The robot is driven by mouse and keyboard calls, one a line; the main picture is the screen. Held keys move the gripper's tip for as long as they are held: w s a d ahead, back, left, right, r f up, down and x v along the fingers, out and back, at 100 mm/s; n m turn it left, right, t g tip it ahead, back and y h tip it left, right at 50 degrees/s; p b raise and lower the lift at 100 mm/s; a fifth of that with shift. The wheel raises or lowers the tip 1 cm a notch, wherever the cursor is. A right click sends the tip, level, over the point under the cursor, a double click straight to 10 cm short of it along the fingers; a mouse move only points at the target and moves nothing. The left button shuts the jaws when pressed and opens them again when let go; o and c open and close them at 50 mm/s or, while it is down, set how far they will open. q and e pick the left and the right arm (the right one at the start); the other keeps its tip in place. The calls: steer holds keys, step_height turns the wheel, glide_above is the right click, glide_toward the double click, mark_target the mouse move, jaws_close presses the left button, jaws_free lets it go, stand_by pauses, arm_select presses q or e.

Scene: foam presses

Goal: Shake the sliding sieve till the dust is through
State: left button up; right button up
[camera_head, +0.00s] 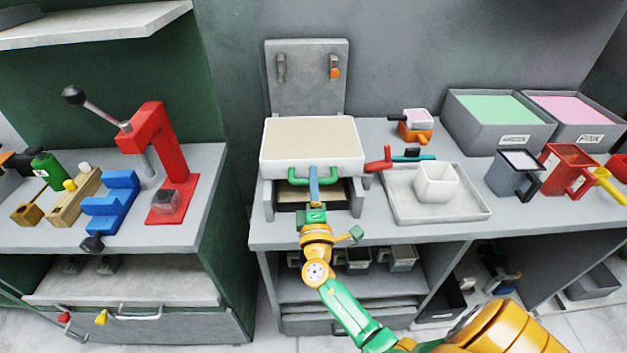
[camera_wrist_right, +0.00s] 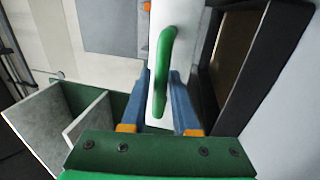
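The sieve (camera_head: 346,162) is a white box with a pale beige inside and a green handle (camera_head: 296,181) on its front. It sits on a grey frame (camera_head: 268,198) with a dark opening below. My right gripper (camera_head: 314,170) is at the handle, its blue fingers overlapping it in the head view. In the right wrist view the green handle (camera_wrist_right: 163,75) lies between the spread fingers (camera_wrist_right: 161,78), with visible gaps, so the gripper looks open. No dust can be made out. My left gripper is out of view.
Right of the sieve, a grey tray (camera_head: 465,209) holds a white cup (camera_head: 436,182). Grey bins with green (camera_head: 499,139) and pink (camera_head: 587,132) contents stand behind jugs. A red lever press (camera_head: 157,125) stands on the left bench. A grey panel (camera_head: 307,85) rises behind the sieve.

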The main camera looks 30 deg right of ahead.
jaws_close()
stand_by(1.1)
